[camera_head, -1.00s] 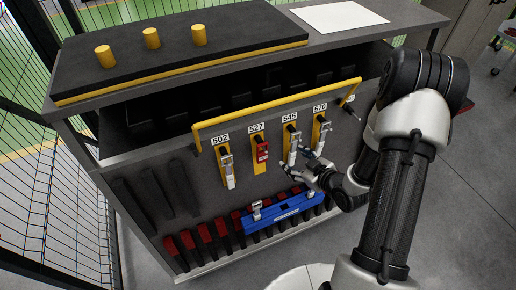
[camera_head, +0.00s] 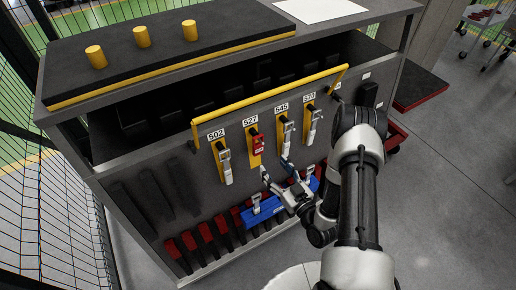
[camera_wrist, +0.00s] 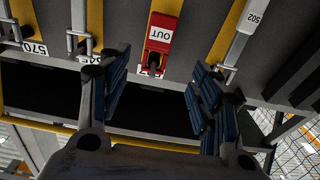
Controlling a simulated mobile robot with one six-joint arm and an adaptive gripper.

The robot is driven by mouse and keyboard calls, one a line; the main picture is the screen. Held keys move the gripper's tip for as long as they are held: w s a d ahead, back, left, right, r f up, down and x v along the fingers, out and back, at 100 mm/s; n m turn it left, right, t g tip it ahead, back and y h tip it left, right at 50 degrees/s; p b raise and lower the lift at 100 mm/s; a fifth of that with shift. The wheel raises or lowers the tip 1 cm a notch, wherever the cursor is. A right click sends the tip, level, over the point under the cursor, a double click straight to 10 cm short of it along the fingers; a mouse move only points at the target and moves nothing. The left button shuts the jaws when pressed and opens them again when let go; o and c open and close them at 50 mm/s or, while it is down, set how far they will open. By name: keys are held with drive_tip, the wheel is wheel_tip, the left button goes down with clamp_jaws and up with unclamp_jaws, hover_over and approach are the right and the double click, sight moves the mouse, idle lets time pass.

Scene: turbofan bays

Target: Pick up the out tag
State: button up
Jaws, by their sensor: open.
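The red out tag (camera_head: 258,143) hangs on the yellow strip under label 527 on the cabinet front. In the wrist view the out tag (camera_wrist: 161,36) shows upside down, its white OUT label readable, with a dark part at its lower end. My gripper (camera_head: 277,167) is open below and slightly right of the tag in the head view. In the wrist view the two blue-padded fingers of my gripper (camera_wrist: 158,85) stand apart, one on each side of the tag's line. The tag appears beyond the fingertips, and nothing is between the pads.
Silver latches hang under labels 502 (camera_head: 224,163), 545 (camera_head: 286,131) and 570 (camera_head: 312,125). A yellow rail (camera_head: 270,102) runs above the labels. A blue holder (camera_head: 263,211) sits below, beside several red-topped slots. A dark wire fence (camera_head: 50,210) stands at left.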

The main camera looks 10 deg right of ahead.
sight(259, 148)
drive_tip(key=x, duration=0.3)
drive_tip(key=b+x, duration=0.1)
drive_tip(key=x, duration=0.5)
drive_tip(key=shift+w+f+b, duration=0.3)
drive_tip(key=shift+w+b, duration=0.05)
drive_tip(key=shift+c, duration=0.5)
drive_tip(key=c, duration=1)
